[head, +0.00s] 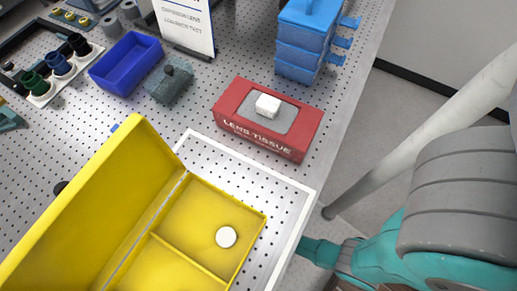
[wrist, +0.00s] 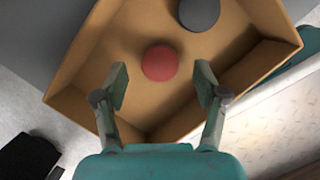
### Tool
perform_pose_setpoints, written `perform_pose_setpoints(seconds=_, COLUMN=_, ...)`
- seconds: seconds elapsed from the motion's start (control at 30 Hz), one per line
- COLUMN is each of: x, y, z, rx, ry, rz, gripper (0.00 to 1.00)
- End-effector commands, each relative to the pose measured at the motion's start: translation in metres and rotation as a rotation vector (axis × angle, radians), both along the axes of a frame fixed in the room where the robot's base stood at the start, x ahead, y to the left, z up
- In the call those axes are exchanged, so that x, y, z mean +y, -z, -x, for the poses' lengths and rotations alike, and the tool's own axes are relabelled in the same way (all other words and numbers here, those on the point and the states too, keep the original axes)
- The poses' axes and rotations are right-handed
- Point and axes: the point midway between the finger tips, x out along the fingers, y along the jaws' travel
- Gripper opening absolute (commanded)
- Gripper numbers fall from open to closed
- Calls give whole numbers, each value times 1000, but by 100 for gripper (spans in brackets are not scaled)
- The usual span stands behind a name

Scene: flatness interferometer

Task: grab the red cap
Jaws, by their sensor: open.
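A round red cap (wrist: 160,63) lies on the floor of an open tan box in the wrist view. My gripper (wrist: 162,88) is open, with its two fingers spread wide at the near side of the cap. The cap shows just beyond and between the fingertips, and nothing is held. Whether the fingertips are at the cap's height, I cannot tell. The red cap and the gripper's fingers do not show in the head view.
A dark grey round piece (wrist: 199,12) lies in the tan box (wrist: 262,64), beyond the cap. The box's walls stand close around my fingers. In the head view are an open yellow case (head: 165,245) with a white disc (head: 226,237) and a red lens tissue box (head: 230,107).

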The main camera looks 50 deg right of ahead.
Motion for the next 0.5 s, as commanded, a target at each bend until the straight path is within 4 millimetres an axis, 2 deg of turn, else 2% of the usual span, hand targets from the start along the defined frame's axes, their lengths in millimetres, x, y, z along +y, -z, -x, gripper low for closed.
perform_pose_setpoints(seconds=0.2, x=-2, y=15, z=-3, rx=1, ry=1, rz=0, gripper=72)
perform_pose_setpoints(seconds=0.5, x=-2, y=18, z=-4, rx=0, ry=0, rz=0, gripper=72)
